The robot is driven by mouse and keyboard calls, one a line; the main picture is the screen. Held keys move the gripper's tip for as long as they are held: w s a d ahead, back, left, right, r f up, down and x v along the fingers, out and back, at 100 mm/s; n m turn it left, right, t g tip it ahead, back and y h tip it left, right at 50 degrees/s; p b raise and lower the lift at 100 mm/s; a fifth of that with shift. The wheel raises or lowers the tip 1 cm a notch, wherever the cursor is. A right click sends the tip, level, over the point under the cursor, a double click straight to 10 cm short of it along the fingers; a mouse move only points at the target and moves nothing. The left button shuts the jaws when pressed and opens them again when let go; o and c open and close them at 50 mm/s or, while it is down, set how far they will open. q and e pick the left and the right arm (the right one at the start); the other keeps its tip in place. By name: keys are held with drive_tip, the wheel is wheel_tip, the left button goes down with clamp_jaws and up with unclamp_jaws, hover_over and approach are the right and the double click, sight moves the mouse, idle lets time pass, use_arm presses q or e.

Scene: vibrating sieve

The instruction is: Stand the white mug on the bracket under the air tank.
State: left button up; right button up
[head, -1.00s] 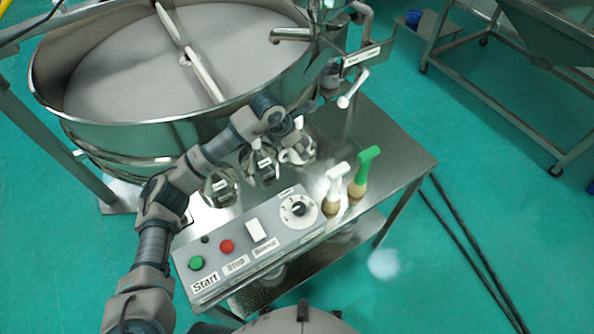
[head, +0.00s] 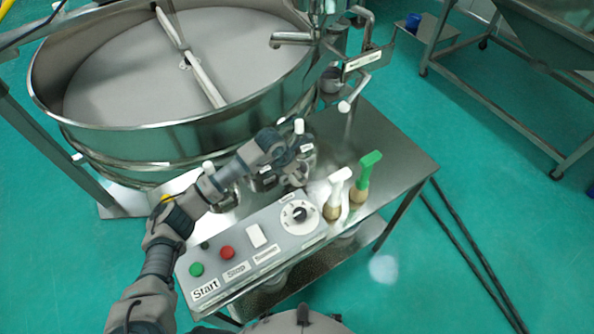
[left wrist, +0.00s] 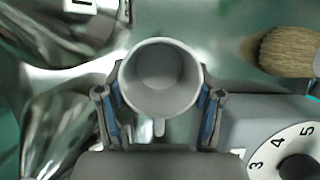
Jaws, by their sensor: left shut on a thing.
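The white mug (left wrist: 160,82) is between the two fingers of my left gripper (left wrist: 160,100) in the left wrist view. I look down into its round, empty-looking opening, and its handle points toward the palm. In the head view my left gripper (head: 297,176) is beside the control panel's dial, over the steel table. The mug is mostly hidden by the hand there. A small labelled steel bracket (head: 364,61) stands at the sieve's right side; I cannot tell whether it is the one under the air tank. My right gripper is not in view.
The control panel (head: 258,240) with buttons and dial lies in front of the hand. Two brushes, one white-handled (head: 338,190) and one green-handled (head: 366,175), stand to its right. The large sieve (head: 180,70) rises behind. The table's right part is clear.

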use_arm(q)
drive_tip(key=shift+a, duration=0.2)
drive_tip(key=o, duration=1.1)
drive_tip(key=shift+a+f, duration=0.1)
drive_tip(key=shift+a, duration=0.2)
drive_tip(key=shift+o, duration=0.2)
drive_tip(key=shift+d, duration=0.15)
